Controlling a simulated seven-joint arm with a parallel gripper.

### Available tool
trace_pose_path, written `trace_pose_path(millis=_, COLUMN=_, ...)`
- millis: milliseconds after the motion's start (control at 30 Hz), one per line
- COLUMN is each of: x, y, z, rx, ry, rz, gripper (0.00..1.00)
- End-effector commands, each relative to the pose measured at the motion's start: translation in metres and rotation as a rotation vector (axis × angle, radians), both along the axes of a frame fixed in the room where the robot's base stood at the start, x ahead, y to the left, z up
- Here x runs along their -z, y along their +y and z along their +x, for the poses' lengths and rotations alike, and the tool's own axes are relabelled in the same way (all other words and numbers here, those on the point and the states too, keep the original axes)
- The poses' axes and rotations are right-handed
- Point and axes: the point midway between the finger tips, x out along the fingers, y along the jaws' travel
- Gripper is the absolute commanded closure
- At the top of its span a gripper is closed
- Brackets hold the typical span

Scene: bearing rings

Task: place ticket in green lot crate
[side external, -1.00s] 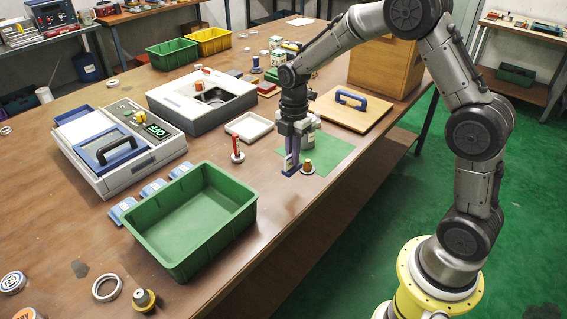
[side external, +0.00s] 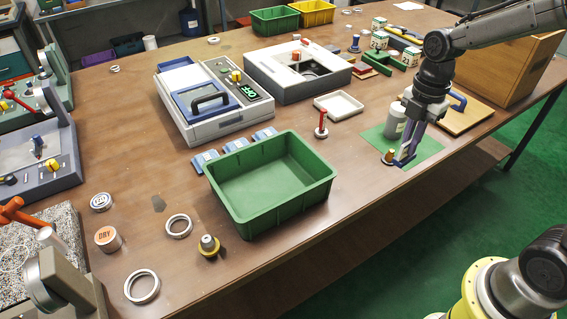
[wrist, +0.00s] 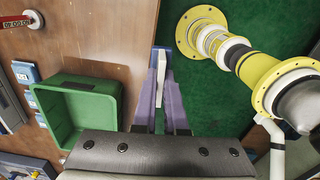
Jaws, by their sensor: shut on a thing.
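My gripper (side external: 405,153) is at the green mat (side external: 423,148) near the table's front edge, pointing down. In the wrist view its purple fingers (wrist: 160,100) are shut on a thin white piece with a blue end, the ticket (wrist: 161,72). In the side view only a small blue bit of it shows at the fingertips. I cannot tell its exact height above the mat. The green lot crate (side external: 247,222) stands open on the table, left of my gripper. Its visible inside is empty. It also shows at the left in the wrist view (wrist: 113,92).
A brass-topped piece (side external: 388,156) stands close left of my fingers, and a grey-white cylinder (side external: 394,122) behind. A red post on a white base (side external: 321,130) and a white tray (side external: 340,117) stand between mat and crate. Rings (side external: 179,226) lie left of the crate.

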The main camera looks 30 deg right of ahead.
Motion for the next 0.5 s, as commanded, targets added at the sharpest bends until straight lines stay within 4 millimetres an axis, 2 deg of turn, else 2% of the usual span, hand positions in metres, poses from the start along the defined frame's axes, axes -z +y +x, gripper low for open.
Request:
trace_pose_path(millis=167, x=-0.011, y=0.050, z=0.040, rx=-0.217, ry=-0.011, rz=-0.001, gripper=1.00)
trace_pose_path(millis=300, x=-0.013, y=0.109, z=0.064, rx=-0.406, ry=-0.012, rz=-0.001, gripper=1.00)
trace_pose_path(millis=500, x=-0.007, y=0.188, z=0.072, rx=-0.604, ry=-0.009, rz=0.000, gripper=1.00)
